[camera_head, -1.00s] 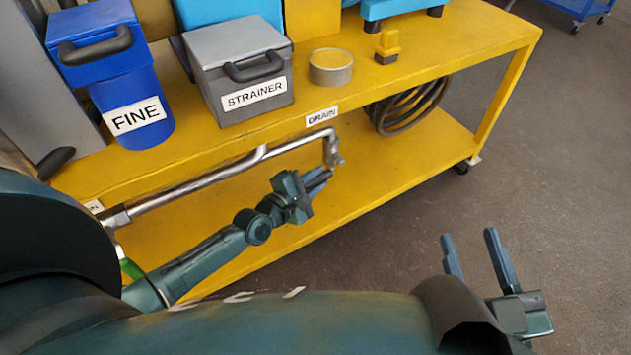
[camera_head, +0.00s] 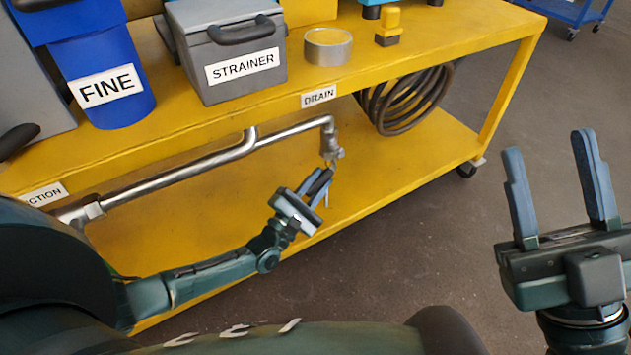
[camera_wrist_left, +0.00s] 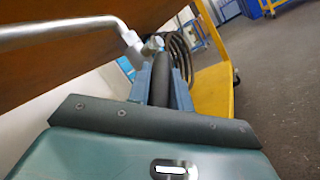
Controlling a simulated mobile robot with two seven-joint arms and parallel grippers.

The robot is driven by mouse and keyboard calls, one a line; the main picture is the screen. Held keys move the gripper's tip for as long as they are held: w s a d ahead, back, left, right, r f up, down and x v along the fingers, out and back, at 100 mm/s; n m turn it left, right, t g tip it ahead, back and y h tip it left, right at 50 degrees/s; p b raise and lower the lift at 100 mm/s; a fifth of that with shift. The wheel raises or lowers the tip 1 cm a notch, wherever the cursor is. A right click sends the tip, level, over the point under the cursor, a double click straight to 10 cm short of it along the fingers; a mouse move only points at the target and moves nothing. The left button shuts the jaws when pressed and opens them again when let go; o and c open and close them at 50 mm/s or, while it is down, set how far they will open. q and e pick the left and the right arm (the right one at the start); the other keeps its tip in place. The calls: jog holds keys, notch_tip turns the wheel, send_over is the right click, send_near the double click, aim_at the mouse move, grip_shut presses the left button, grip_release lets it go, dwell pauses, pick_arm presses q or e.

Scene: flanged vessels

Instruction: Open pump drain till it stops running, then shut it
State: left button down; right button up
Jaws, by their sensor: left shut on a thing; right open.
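The drain is a silver pipe (camera_head: 292,132) under the shelf edge, below a DRAIN label (camera_head: 319,96). It bends down at its right end to a small valve (camera_head: 333,152), which also shows in the left wrist view (camera_wrist_left: 153,45). My left gripper (camera_head: 318,182) is just below the valve. Its blue fingers are shut on a dark rod-like handle (camera_wrist_left: 161,80), which they partly hide. A thin pale streak shows beside the fingertips; I cannot tell whether it is liquid. My right gripper (camera_head: 562,185) is open and empty over the floor at the right.
A blue FINE bin (camera_head: 108,60) and a grey STRAINER box (camera_head: 240,50) stand on the yellow cart (camera_head: 400,65). A round tin (camera_head: 328,47) stands near its edge. A coiled hose (camera_head: 405,100) hangs under the shelf.

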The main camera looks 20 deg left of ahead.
pick_arm(q)
jog(key=shift+w+f, duration=0.1)
jog(key=shift+f, duration=0.1)
dwell(0.4)
jog(key=c, duration=1.3)
grip_release()
jog(key=shift+o, duration=0.2)
jog(key=shift+s+a+f, duration=0.1)
jog(key=shift+s+f, duration=0.05)
jog(key=shift+s, duration=0.25)
jog(key=p+v, duration=0.2)
jog(key=v, duration=1)
jog(key=shift+f, duration=0.25)
pick_arm(e)
jog(key=f+m+h, duration=0.2)
jog(key=m+h, duration=0.1)
jog(key=shift+w+a+f, duration=0.1)
jog(key=shift+w+f, duration=0.2)
jog(key=shift+w, duration=0.1)
jog(key=shift+m, duration=0.3)
